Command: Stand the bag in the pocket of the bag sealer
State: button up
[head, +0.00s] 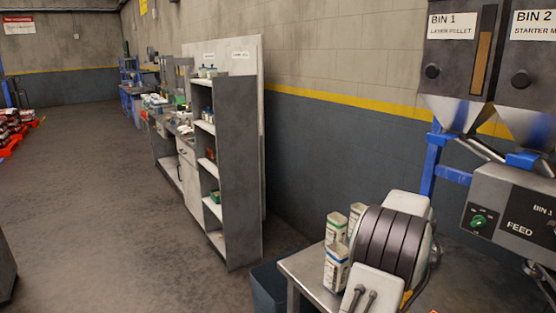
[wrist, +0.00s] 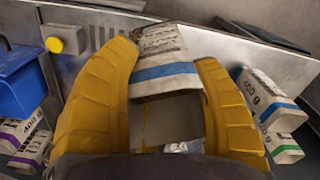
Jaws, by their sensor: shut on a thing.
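A white paper bag with dark print and a blue stripe (wrist: 163,42) is between the two yellow fingers of my gripper (wrist: 165,68) in the wrist view. The fingers are shut on it, and it looks tilted in the picture. Part of it is hidden by the fingers. Behind it is a grey metal panel with dark slots and a yellow knob (wrist: 70,40); I cannot tell for sure whether this is the bag sealer. No pocket is clearly visible. In the head view my arm covers the work area, and neither my gripper nor the held bag can be made out.
In the wrist view, bags with blue and green stripes (wrist: 268,95) stand at right. A blue box (wrist: 18,85) and purple-striped bags (wrist: 22,145) are at left. In the head view, several bags (head: 336,268) stand on a metal table (head: 298,268), near a feed control box (head: 505,215).

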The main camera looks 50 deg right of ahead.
jog(key=w+a+f+n, duration=0.25)
jog(key=w+a, duration=0.25)
jog(key=w, duration=0.4)
jog(key=w+a+f+n, duration=0.25)
jog(key=w+a, duration=0.25)
jog(key=w, duration=0.4)
jog(key=w+a+f+n, duration=0.25)
jog(key=w+a, duration=0.25)
jog(key=w, duration=0.4)
jog(key=w+a+f+n, duration=0.2)
jog(key=w+a, duration=0.1)
jog(key=a, duration=0.7)
jog(key=w+a+f+n, duration=0.2)
jog(key=w+a+n, duration=0.1)
jog(key=a, duration=0.7)
jog(key=w+a+f+n, duration=0.2)
jog(key=w+a+n, duration=0.1)
jog(key=a, duration=0.7)
jog(key=shift+w, duration=0.75)
jog(key=shift+d, duration=0.1)
